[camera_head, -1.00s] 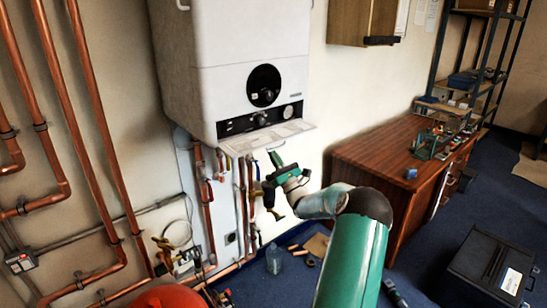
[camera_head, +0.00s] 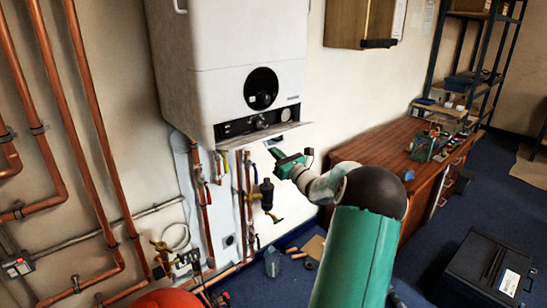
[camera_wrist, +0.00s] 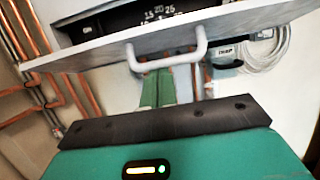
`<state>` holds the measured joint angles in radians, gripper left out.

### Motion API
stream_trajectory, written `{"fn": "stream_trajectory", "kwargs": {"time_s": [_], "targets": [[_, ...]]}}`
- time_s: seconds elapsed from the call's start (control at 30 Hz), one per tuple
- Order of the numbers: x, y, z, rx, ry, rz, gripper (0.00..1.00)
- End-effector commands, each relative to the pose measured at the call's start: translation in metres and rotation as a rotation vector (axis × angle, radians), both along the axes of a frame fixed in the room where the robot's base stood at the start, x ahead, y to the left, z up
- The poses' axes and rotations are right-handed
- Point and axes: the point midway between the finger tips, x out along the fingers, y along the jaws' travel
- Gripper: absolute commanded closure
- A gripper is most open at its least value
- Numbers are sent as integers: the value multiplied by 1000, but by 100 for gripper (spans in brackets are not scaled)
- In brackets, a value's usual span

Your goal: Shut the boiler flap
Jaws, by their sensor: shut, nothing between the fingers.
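The boiler (camera_head: 240,70) hangs on the wall, with its dark control panel (camera_head: 240,126) showing. Its flap (camera_head: 265,136) stands open below the panel, seen almost edge-on. In the wrist view the flap (camera_wrist: 90,50) crosses the top, with the dial numbers visible above it. Its white U-shaped handle (camera_wrist: 168,62) is on the side facing me. My gripper (camera_head: 274,154) is shut and empty, just below the flap. Its green fingers (camera_wrist: 160,88) appear beneath the handle; I cannot tell whether they touch the flap.
Copper pipes (camera_head: 100,150) run down the wall at left, and valves and pipes hang below the boiler. A red rounded object (camera_head: 165,299) is at the bottom. A wooden desk (camera_head: 385,140) stands right of my arm. A black case (camera_head: 485,270) lies on the blue floor.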

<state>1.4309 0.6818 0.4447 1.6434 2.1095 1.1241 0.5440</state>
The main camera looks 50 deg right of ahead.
Motion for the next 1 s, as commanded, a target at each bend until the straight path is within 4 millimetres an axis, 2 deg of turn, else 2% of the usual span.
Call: {"fn": "stream_trajectory", "kwargs": {"time_s": [0.03,0.43,1.0], "targets": [[-1,2,8,3,46,0,100],[-4,2,42,83,413,-1,100],[10,-1,84,194,903,0,100]]}}
